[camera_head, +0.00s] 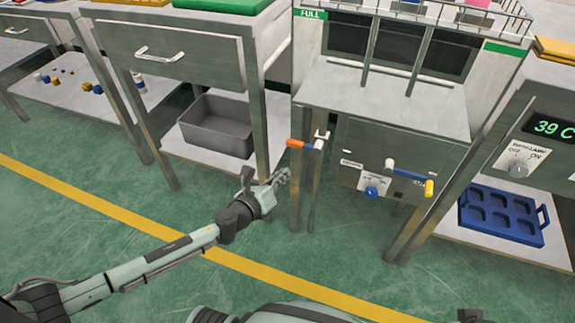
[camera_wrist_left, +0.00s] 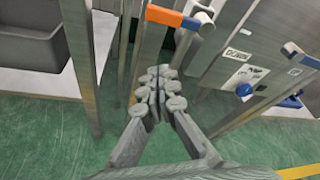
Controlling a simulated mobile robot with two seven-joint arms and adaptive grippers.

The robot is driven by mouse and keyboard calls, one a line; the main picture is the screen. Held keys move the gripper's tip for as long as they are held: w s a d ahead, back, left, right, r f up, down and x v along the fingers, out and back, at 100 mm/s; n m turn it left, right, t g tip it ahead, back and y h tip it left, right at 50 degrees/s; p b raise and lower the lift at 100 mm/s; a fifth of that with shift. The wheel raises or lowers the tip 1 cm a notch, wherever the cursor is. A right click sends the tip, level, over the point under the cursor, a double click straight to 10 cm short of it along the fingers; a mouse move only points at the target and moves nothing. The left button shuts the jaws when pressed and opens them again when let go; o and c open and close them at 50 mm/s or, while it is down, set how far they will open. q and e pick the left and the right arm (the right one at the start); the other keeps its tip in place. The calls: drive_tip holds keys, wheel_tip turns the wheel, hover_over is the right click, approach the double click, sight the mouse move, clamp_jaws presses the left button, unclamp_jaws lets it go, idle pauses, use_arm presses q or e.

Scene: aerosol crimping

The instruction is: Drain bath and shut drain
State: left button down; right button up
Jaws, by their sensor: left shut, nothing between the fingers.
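A lever with an orange handle (camera_head: 296,144) sticks out to the left from a white fitting at the front left of the steel bath unit (camera_head: 385,92). In the left wrist view the lever (camera_wrist_left: 172,17) shows at the top, with a blue band beside the orange. I cannot tell whether it is the drain lever. My left gripper (camera_head: 283,177) is shut and empty, a little below and left of it; its closed fingers (camera_wrist_left: 160,88) point toward the unit and do not visibly touch the lever. A yellow-tipped blue lever (camera_head: 408,176) sits further right.
A blue knob (camera_head: 372,191) sits on the unit's front panel. A grey bin (camera_head: 218,125) stands on the shelf to the left, and a blue tray (camera_head: 500,212) on the right shelf. Steel legs flank the gripper. The green floor in front is clear.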

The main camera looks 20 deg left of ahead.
use_arm(q)
drive_tip(key=shift+d+v, duration=0.2)
drive_tip(key=shift+v, duration=1.15)
use_arm(e)
drive_tip(key=shift+f, duration=0.4)
use_arm(q)
drive_tip(key=s+a+f+n+g+y, duration=0.35)
drive_tip(key=s+a+n+y, duration=0.45)
drive_tip(key=n, duration=1.1)
drive_tip(key=s+f+n+g+h, duration=0.1)
drive_tip(key=s+f+n+g, duration=0.1)
drive_tip(key=s+n+g, duration=0.2)
drive_tip(key=s+a+f+n+g+h+p, duration=0.1)
drive_tip(key=s+f+n+g+h, duration=0.1)
drive_tip(key=s+n, duration=0.6)
drive_tip(key=s+g, duration=0.1)
drive_tip(key=s, duration=0.3)
drive_tip(key=shift+s+a+f+g, duration=0.2)
drive_tip(key=shift+s+a+g, duration=0.15)
drive_tip(key=shift+s, duration=0.05)
use_arm(e)
drive_tip(key=shift+w+a+f, duration=0.15)
drive_tip(key=shift+w+f, duration=0.05)
drive_tip(key=shift+f, duration=0.45)
drive_tip(key=shift+w+a+f, duration=0.1)
drive_tip(key=shift+w+f, duration=0.05)
drive_tip(key=shift+f, duration=0.45)
drive_tip(key=shift+s+d, duration=0.3)
drive_tip(key=shift+s, duration=0.15)
